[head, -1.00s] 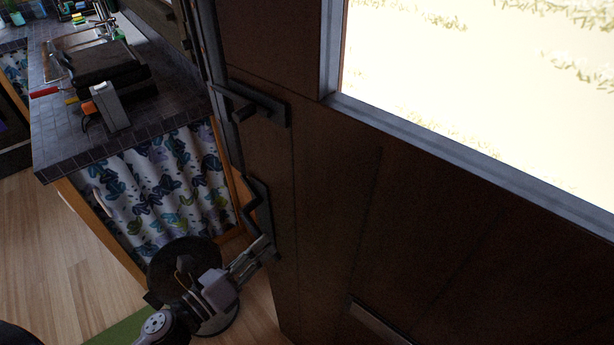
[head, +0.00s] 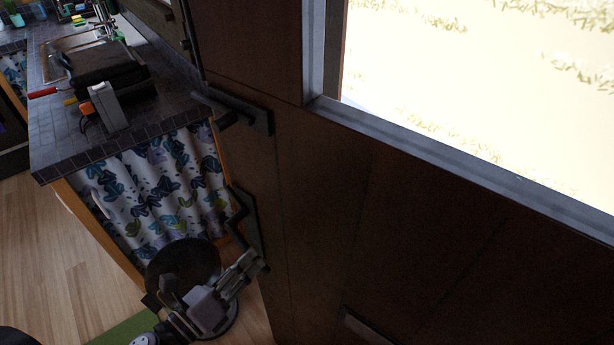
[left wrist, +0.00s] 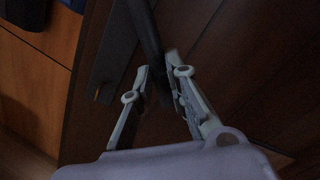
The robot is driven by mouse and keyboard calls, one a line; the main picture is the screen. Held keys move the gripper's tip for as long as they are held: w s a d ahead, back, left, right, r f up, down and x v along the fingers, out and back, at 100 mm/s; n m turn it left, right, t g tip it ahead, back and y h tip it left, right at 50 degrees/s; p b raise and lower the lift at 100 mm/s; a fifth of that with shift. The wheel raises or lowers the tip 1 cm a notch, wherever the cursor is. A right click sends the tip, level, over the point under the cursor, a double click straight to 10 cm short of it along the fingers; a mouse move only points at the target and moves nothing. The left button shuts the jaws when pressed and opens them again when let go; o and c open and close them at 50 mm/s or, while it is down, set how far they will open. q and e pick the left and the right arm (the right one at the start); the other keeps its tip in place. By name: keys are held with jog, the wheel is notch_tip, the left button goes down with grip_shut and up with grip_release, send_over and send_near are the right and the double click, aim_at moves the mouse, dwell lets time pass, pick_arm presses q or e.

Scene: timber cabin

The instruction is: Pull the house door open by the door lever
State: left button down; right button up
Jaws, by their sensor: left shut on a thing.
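The dark brown house door (head: 420,230) fills the right of the head view, with a bright window in its upper part. A dark lever fitting (head: 242,222) sits low near its left edge. My left gripper (head: 250,262) is at the lower end of this fitting. In the left wrist view, the left gripper (left wrist: 160,82) has its fingers on both sides of the dark lever bar (left wrist: 148,35), shut on it. The fingertips partly hide the bar. My right gripper is not in view.
A second dark handle (head: 240,112) sits higher on the door. A tiled counter (head: 60,140) with a patterned curtain (head: 150,190) below stands left of the door. A round black bin (head: 185,265) is on the wooden floor (head: 50,240) behind my left gripper.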

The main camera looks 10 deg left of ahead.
pick_arm(q)
jog(key=shift+s+a+f+n+y+b, duration=0.1)
jog(key=shift+s+a+b, duration=0.1)
jog(key=shift+s, duration=0.3)
jog(key=shift+s+a+f+n+y+b, duration=0.1)
jog(key=shift+s+b, duration=0.05)
jog(key=shift+s, duration=0.4)
jog(key=shift+s+a+f+n+y+b, duration=0.1)
jog(key=shift+s+a+b, duration=0.1)
jog(key=shift+s, duration=0.3)
jog(key=shift+n+y, duration=0.3)
jog(key=shift+y, duration=0.3)
jog(key=b+v, duration=0.2)
jog(key=v, duration=0.2)
jog(key=shift+s+d+f, duration=0.1)
jog(key=shift+s+d, duration=0.05)
jog(key=shift+s, duration=0.05)
